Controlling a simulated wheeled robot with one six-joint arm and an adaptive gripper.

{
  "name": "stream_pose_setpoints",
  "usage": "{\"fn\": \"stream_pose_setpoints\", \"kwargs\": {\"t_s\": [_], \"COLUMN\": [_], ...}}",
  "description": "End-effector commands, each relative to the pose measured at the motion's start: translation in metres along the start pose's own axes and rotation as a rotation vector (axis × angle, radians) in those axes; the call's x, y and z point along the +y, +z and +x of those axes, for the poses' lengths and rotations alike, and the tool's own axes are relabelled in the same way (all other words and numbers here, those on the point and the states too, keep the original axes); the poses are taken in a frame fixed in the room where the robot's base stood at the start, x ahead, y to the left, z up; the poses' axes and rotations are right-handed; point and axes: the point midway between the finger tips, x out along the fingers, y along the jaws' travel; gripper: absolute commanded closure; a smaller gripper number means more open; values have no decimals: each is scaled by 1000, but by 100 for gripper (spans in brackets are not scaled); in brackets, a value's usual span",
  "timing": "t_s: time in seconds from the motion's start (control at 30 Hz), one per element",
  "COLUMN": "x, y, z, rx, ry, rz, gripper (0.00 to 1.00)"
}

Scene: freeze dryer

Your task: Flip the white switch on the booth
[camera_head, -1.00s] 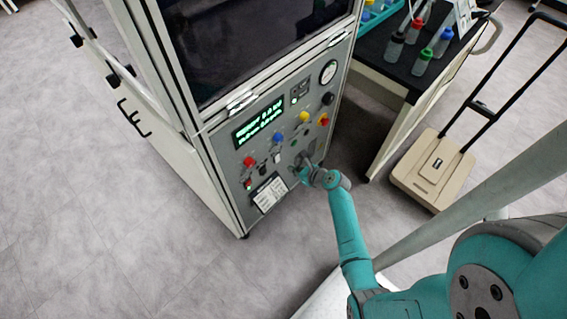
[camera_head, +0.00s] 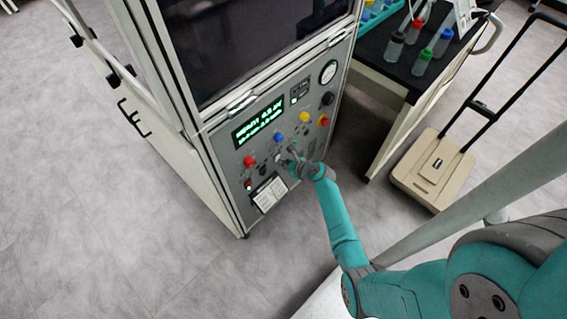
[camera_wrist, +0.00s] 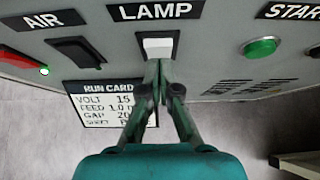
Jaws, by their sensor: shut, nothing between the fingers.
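The booth (camera_head: 228,170) stands left of centre in the head view, with a grey control panel on its lower front. In the wrist view the white switch (camera_wrist: 157,47) sits under the LAMP label, in a dark frame. My gripper (camera_wrist: 157,66) is shut and empty. Its fingertips are right at the lower edge of the white switch and cover part of the frame; I cannot tell whether they touch it. In the head view my gripper (camera_head: 291,156) is at the panel, below the blue button, and hides the area behind it.
A black-topped table (camera_head: 395,73) with bottles and a beige trolley (camera_head: 432,172) stand to the right.

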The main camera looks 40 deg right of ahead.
Motion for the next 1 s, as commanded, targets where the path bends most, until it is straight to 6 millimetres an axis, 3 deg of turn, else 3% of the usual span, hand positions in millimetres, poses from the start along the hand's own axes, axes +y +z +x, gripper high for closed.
{"fn": "stream_pose_setpoints", "kwargs": {"t_s": [1.0], "x": [-1], "y": [17], "z": [-10], "rx": [-5], "ry": [-2], "rz": [-2], "gripper": [100]}}
